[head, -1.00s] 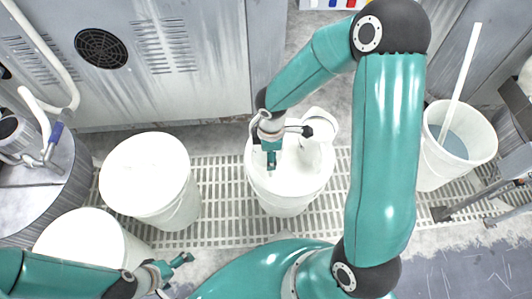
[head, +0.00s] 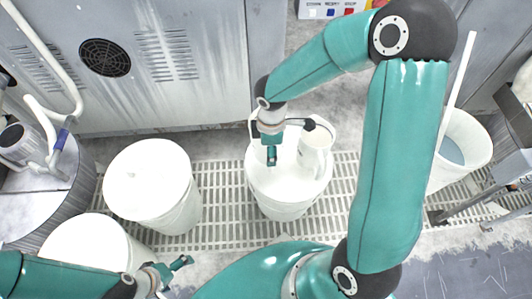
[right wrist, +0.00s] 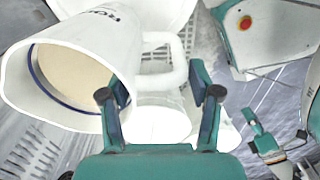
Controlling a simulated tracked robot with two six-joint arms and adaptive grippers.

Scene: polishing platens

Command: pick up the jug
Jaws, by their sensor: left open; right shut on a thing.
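The white jug (head: 316,150) is over the white bucket below my right arm in the head view. In the right wrist view the jug (right wrist: 75,75) fills the upper left, its mouth toward the camera, with a blue line and pale beige inside. Its handle (right wrist: 172,65) reaches down between the fingers of my right gripper (right wrist: 160,105). That gripper (head: 290,141) is shut on the jug, at the handle side. Whether the jug touches the bucket cannot be told. My left gripper (head: 174,275) is open and empty at the lower left.
A white bucket (head: 281,205) stands on the floor grating under the jug. Lidded white buckets (head: 150,180) stand at left. An open bucket (head: 462,145) with a pale stick is at right. A grey cabinet (head: 160,60) stands behind.

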